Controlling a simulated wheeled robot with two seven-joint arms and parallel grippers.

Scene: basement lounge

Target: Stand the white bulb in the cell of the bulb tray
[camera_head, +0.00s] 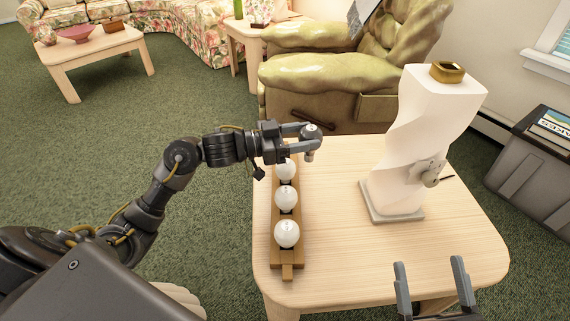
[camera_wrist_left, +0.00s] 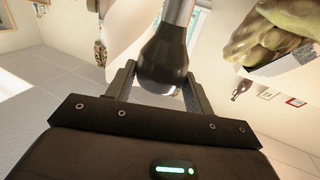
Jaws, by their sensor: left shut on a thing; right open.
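My left gripper (camera_head: 313,137) is shut on the white bulb (camera_head: 311,129), mostly hidden by the fingers in the head view. In the left wrist view the bulb (camera_wrist_left: 163,60) looks dark, its round end between the fingers and its narrow neck pointing to the picture's top. The wooden bulb tray (camera_head: 288,264) lies on the table, with three white bulbs standing in a row along it. The held bulb is above the tray's far end, slightly to its right; the arm hides that end. My right gripper (camera_head: 430,263) is open and empty at the table's front edge.
A tall white twisted lamp body (camera_head: 425,120) on a grey base stands at the right of the pale wooden table (camera_head: 345,225). The table's middle is clear. A green armchair (camera_head: 330,70) stands behind, and a grey bin (camera_head: 530,165) is at far right.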

